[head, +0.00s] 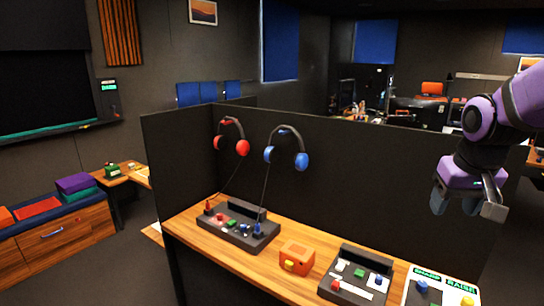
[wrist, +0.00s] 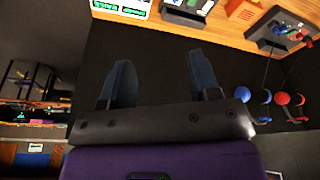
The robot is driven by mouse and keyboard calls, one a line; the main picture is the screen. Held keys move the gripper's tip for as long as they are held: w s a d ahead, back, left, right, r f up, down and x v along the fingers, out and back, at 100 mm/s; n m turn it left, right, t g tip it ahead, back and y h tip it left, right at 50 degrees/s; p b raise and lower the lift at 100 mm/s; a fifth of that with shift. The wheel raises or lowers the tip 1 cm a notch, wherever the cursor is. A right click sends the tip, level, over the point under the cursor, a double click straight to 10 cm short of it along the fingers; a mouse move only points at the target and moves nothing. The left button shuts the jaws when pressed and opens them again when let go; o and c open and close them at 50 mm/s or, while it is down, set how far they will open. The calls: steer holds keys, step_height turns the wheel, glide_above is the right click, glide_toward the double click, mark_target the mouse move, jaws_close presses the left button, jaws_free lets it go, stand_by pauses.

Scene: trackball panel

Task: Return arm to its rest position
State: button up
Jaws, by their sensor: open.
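My gripper (head: 468,205) hangs at the right of the head view, in front of the dark partition (head: 350,180) and above the right part of the desk. It is purple with blue-grey fingers. In the wrist view my gripper (wrist: 160,85) shows two fingers spread apart with nothing between them. It touches nothing that I can see. A black trackball panel (head: 357,275) with coloured balls or knobs stands on the desk below and to the left of my gripper.
The wooden desk (head: 195,222) also carries a larger control panel (head: 238,228), an orange box (head: 297,257) and a white-labelled panel (head: 440,288). Red headphones (head: 231,137) and blue headphones (head: 287,148) hang on the partition. The air around my gripper looks clear.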

steer(key=s+a+r+t, duration=0.1)
steer(key=s+a+r, duration=0.1)
steer(key=s, duration=0.5)
steer(key=s+a+r+n+t, duration=0.1)
steer(key=s+a+r, duration=0.1)
steer(key=s+r, duration=0.2)
steer(key=s, duration=0.3)
steer(key=shift+s+a+r+y, duration=0.15)
steer(key=shift+s+r+y, duration=0.05)
steer(key=shift+s+y, duration=0.15)
